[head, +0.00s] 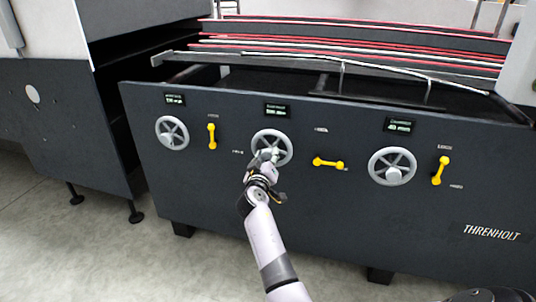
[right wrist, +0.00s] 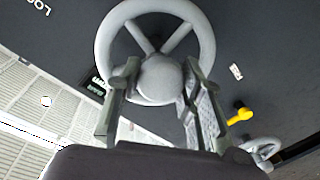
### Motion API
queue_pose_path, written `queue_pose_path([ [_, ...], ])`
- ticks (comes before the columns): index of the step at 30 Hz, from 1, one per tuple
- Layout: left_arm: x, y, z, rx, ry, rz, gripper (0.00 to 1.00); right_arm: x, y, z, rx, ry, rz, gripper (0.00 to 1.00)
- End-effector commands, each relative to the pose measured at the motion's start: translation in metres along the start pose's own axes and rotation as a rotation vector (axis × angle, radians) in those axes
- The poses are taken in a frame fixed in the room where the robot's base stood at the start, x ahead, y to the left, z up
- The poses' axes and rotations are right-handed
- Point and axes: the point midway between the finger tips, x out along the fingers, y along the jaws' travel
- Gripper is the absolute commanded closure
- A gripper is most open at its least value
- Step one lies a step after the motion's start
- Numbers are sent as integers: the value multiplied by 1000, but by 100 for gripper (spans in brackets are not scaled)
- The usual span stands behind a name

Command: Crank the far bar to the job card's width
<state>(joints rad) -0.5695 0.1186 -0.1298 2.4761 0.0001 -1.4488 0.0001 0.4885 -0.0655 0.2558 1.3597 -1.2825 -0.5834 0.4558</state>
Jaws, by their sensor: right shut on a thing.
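The middle handwheel (head: 272,147) is a grey ring with spokes on the dark machine front. My right gripper (head: 268,158) is at this wheel. In the right wrist view its two fingers (right wrist: 158,95) are shut on the wheel's rounded grey hub (right wrist: 160,78). A small lit display (head: 276,111) sits above the wheel; its digits are too blurred to read surely. The yellow lever (head: 328,162) right of the wheel lies nearly horizontal. Long bars (head: 330,70) run across the machine top; I cannot tell which is the far bar. No job card is visible. My left gripper is out of view.
Another handwheel (head: 172,133) with an upright yellow lever (head: 212,136) is at left. A third handwheel (head: 392,166) at right has a display (head: 400,126) seeming to read 40 mm and a near-upright yellow lever (head: 440,170). The floor (head: 120,250) at lower left is clear.

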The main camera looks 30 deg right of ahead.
Motion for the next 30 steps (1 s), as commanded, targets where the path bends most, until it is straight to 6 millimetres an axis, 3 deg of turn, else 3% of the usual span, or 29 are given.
queue_pose_path([
  [3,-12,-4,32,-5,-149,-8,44,0,1,-3,-111,-11,-5,100],
  [14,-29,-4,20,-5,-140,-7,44,0,1,-4,-445,-46,-14,100],
  [21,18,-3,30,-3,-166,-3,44,0,0,-3,-621,-66,-19,100],
  [30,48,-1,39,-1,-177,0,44,0,-1,-2,-748,-80,-23,100],
])
